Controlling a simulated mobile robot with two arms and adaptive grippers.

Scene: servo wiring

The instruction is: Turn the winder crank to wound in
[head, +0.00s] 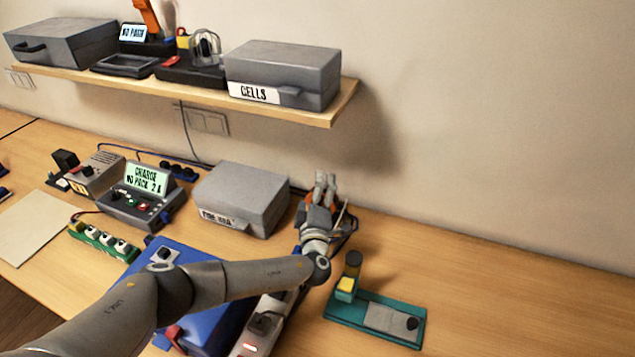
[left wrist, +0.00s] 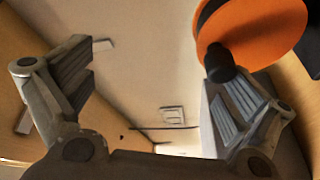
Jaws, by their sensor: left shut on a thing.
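The orange winder (head: 307,203) is at the back of the bench by the wall, mostly hidden behind my left gripper (head: 325,183). In the left wrist view it is a large orange disc (left wrist: 262,28) at the upper right. Its dark crank knob (left wrist: 219,62) sticks out against the right finger of my left gripper (left wrist: 155,85). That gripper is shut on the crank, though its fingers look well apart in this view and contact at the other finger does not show. The crank's angle is hard to tell. My right gripper is not in view.
A grey box (head: 258,186) stands left of the gripper. A teal fixture (head: 342,311) with a yellow block lies front right. A power strip (head: 252,342) and blue case (head: 205,293) lie under my arm. Shelf (head: 330,112) overhangs at back. The right bench is clear.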

